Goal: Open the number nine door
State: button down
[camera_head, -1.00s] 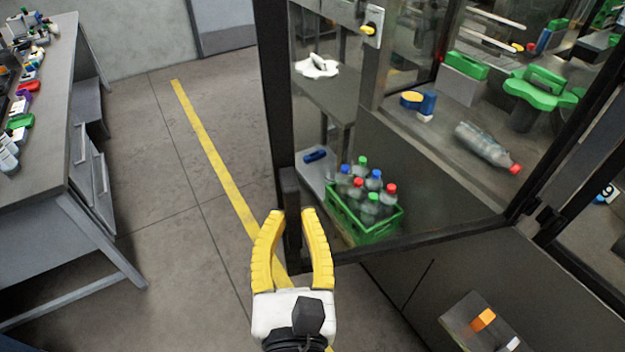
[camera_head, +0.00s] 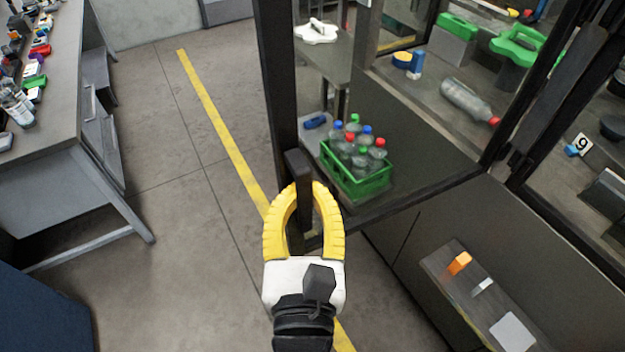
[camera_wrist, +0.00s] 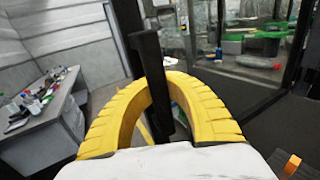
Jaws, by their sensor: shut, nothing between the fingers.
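The glass door (camera_head: 273,90) has a dark frame and a dark upright handle (camera_head: 305,185) at its left edge. A number 9 sign (camera_head: 583,143) shows behind glass to the right of this door. My gripper (camera_head: 314,187) has its yellow fingers curved together at the handle, with the tips close together. In the wrist view the dark handle (camera_wrist: 148,60) runs down into the loop of the fingers (camera_wrist: 158,82). I cannot tell whether the fingers press on it. The door's bottom edge slants; how far it stands open is unclear.
A green crate (camera_head: 362,190) of bottles shows through the glass. A clear bottle (camera_head: 465,100) lies further back. A grey bench (camera_head: 60,150) with many small items stands at left. A small shelf (camera_head: 445,290) juts out at lower right. The floor between is clear.

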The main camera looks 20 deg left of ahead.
aim_at(296, 127)
jog(key=c, duration=1.3)
grip_release()
jog(key=shift+s+a, duration=0.45)
jog(key=shift+a, duration=0.2)
jog(key=shift+w+d, duration=0.15)
jog(key=shift+d, duration=0.15)
jog(key=shift+r, duration=5)
